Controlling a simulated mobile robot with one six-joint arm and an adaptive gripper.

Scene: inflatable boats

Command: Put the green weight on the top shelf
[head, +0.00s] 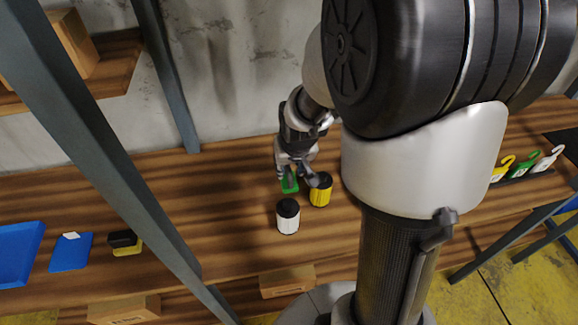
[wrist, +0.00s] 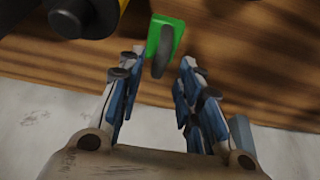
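A green block with a dark grey rounded piece on it, which looks like the green weight (head: 290,186), is on the wooden work surface just below my gripper (head: 297,177). In the wrist view the green weight (wrist: 172,33) lies just beyond the fingertips, roughly between their lines. My gripper (wrist: 156,64) is open, with its two fingers apart and nothing between them. In the head view the fingers partly cover the weight. A wooden shelf (head: 112,72) shows at the upper left, higher than the work surface; I cannot tell whether another is above it.
A yellow canister (head: 320,191) stands close right of the weight, a white canister (head: 288,217) in front. Blue trays (head: 70,252) lie at left. A cardboard box (head: 68,42) is on the shelf. A grey post (head: 110,150) crosses the left side. Coloured hooked pieces (head: 524,164) are at right.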

